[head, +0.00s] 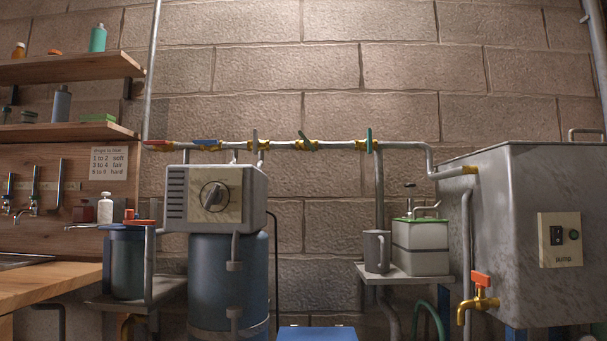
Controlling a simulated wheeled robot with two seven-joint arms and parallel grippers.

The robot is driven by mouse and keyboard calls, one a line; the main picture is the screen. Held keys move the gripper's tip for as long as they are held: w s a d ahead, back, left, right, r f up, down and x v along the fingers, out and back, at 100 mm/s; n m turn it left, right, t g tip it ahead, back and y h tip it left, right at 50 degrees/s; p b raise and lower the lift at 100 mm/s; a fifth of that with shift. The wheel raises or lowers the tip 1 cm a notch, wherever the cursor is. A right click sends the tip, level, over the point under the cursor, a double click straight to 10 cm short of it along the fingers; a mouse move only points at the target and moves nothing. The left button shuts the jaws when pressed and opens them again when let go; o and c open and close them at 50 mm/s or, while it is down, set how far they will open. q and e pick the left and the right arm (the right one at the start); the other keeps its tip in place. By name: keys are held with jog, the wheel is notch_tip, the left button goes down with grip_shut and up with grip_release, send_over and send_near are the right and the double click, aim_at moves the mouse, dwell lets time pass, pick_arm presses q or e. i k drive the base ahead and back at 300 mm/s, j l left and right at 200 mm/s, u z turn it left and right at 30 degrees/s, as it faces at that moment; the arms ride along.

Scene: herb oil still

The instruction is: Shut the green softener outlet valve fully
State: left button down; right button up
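A horizontal pipe (340,144) runs along the wall with several brass valves. One valve has a dark, greenish lever (304,136) tilted at a slant, neither along nor square to the pipe. Further right, a valve has a bright green lever (369,140) standing upright, across the pipe. I cannot tell for certain which is the softener outlet. The softener is a blue tank (229,280) under a grey control head (214,198) with a dial, below the left part of the pipe. Neither of my grippers is in view.
On the same pipe are a red lever (158,143), a blue lever (205,142) and an upright grey lever (254,141). A shelf (389,274) holds a grey mug (377,251) and a green-lidded container (420,246). A metal tank (515,230) stands right, a wooden counter (50,282) left.

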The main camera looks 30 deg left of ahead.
aim_at(306, 142)
jog(key=k+u, duration=0.15)
jog(key=u, duration=0.3)
jog(key=k+j+u, duration=0.1)
jog(key=u, duration=0.4)
jog(key=k+j+u, duration=0.1)
jog(key=u, duration=0.35)
